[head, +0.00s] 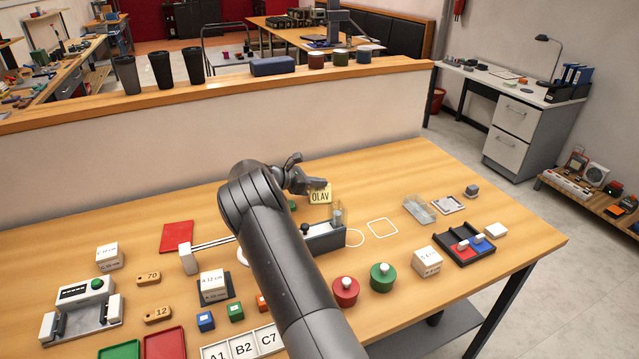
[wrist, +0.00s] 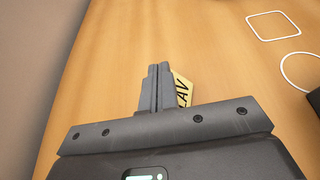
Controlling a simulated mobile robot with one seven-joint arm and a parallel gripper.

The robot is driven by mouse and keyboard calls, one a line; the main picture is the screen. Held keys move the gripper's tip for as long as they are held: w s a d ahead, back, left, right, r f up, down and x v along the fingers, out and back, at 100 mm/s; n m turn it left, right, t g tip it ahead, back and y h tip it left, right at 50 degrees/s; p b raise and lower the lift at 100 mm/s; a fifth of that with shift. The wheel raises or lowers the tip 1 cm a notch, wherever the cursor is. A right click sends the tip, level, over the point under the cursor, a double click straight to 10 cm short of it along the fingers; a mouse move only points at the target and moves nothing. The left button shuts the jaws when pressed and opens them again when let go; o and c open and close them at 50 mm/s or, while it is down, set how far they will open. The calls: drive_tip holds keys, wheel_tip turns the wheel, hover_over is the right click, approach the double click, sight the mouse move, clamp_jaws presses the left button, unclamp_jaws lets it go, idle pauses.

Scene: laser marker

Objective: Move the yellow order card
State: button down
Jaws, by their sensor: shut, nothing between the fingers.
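The yellow order card (head: 320,195), marked OLAV, is at the back middle of the wooden table. In the head view it shows just below and right of my gripper (head: 308,184). In the wrist view part of the card (wrist: 184,90) shows right beside my fingers (wrist: 158,70), which hide the rest of it. The fingers are pressed together with nothing between them. I cannot tell whether they touch the card, or what the card rests on.
A white square outline (head: 383,227) and a white round outline lie right of the card, on clear wood. A grey device with a clear upright part (head: 325,235) stands in front of the card. A low partition wall (head: 200,135) runs behind the table.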

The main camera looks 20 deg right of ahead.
drive_tip(key=a, duration=1.1)
drive_tip(key=shift+a+r, duration=0.25)
drive_tip(key=shift+a, duration=0.15)
drive_tip(key=s+r+m+t+y, duration=0.1)
drive_tip(key=s+r+m+y, duration=0.35)
drive_tip(key=s+r, duration=0.55)
drive_tip(key=s+r+m+y, duration=0.45)
drive_tip(key=s+r, duration=0.25)
drive_tip(key=s, duration=0.5)
drive_tip(key=s+a+m+t+y, duration=0.2)
drive_tip(key=s+a+m, duration=0.2)
drive_tip(key=s, duration=0.9)
drive_tip(key=s+a+r+m+t+y, duration=0.1)
drive_tip(key=s+a+m, duration=0.4)
drive_tip(key=s, duration=0.8)
drive_tip(key=shift+s+a+r+t+y, duration=0.2)
drive_tip(key=shift+a+t+y, duration=0.05)
drive_tip(key=shift+t+y, duration=0.6)
drive_tip(key=c, duration=2.2)
unclamp_jaws()
